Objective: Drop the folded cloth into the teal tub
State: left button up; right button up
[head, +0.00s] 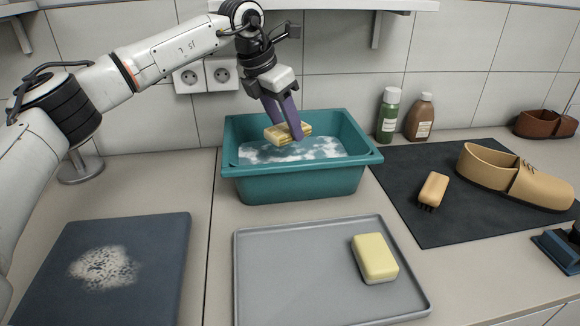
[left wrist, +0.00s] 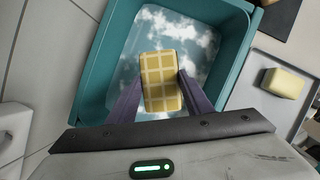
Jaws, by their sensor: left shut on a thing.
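The folded cloth (head: 277,134) is yellow with a pale grid pattern; it also shows in the left wrist view (left wrist: 160,80). My left gripper (head: 288,122) is shut on it, with a purple finger on each side. The cloth is held over the teal tub (head: 300,185), within its rim as seen from above in the left wrist view (left wrist: 95,65). The tub holds water with white foam. In the head view the fingers hide part of the cloth. My right gripper is not in view.
A grey tray (head: 300,270) with a yellow sponge-like block (head: 375,257) stands in front of the tub. A dark board (head: 130,245) with a whitish patch lies at left. Two bottles (head: 388,115) (head: 420,117) stand behind a dark mat (head: 450,215) holding a brush (head: 433,189) and tan shoe (head: 515,178).

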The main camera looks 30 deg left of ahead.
pick_arm(q)
jog(key=o, duration=1.1)
jog(key=shift+v, duration=3.75)
jog(key=shift+f, duration=0.1)
